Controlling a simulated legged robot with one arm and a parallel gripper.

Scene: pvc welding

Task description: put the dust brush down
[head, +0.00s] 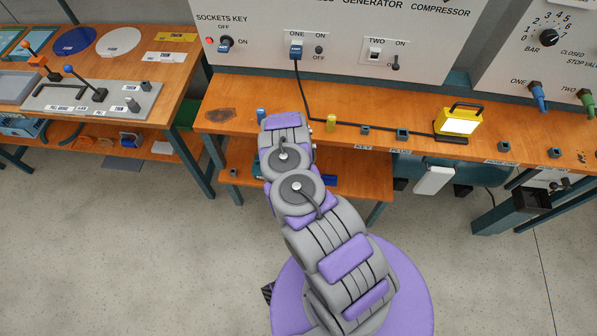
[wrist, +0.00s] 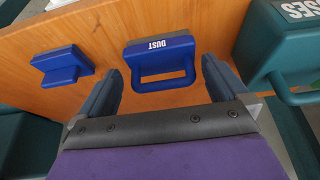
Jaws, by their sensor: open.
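The dust brush (wrist: 178,46), a blue block labelled DUST with a loop handle, lies on a wooden surface in the upper middle of the wrist view. My gripper (wrist: 160,66) is open, with one finger on each side of the brush's handle. In this view the handle loop shows between the fingers, and I see no finger closed on it. Whether a finger touches the brush I cannot tell. In the head view my arm hides the gripper and the brush.
A second blue block (wrist: 62,66) lies left of the brush. A dark green case (wrist: 285,45) with a handle stands close on the right. In the head view the lower shelf (head: 355,165) sits under the workbench (head: 345,140), which holds a yellow lamp (head: 458,121).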

